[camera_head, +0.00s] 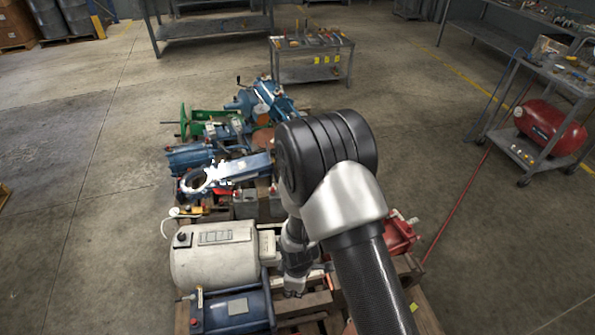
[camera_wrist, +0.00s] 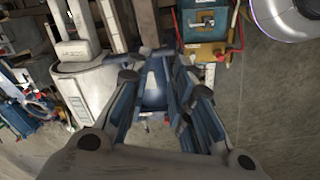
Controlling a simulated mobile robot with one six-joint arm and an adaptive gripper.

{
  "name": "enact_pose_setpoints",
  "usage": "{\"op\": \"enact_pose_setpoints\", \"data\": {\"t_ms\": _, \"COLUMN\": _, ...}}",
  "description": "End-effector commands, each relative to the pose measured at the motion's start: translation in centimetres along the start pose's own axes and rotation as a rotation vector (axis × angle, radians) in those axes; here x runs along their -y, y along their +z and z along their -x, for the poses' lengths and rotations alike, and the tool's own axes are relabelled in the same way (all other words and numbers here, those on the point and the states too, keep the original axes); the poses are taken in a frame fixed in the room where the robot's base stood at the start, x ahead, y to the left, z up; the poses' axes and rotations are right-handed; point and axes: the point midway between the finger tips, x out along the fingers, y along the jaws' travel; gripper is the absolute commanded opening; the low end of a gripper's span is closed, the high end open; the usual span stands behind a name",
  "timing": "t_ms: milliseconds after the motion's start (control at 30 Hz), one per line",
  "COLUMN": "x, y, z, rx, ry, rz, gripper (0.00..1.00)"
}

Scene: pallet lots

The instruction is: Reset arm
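My arm reaches forward over a loaded wooden pallet (camera_head: 425,314), with its large black joint high above the load. My gripper (camera_head: 296,290) points down beside the white cylindrical machine and blue motor, partly hidden behind my arm. In the wrist view my gripper (camera_wrist: 155,80) has its two fingers spread apart. A blue rounded part (camera_wrist: 152,92) shows between the fingers, seemingly beyond them; I cannot tell whether they touch it.
The pallet carries a white machine (camera_head: 215,255), a blue motor (camera_head: 232,312), blue and green machinery (camera_head: 205,125) and a red part (camera_head: 400,236). A tool cart (camera_head: 313,60) stands behind; a cart with a red tank (camera_head: 550,127) stands right.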

Motion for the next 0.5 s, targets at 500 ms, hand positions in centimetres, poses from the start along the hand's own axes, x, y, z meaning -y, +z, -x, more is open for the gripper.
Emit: {"op": "enact_pose_setpoints", "data": {"t_ms": 500, "x": -4.1, "y": 4.4, "z": 22.4, "rx": -0.072, "ry": 0.112, "rz": -0.539, "gripper": 0.21}}
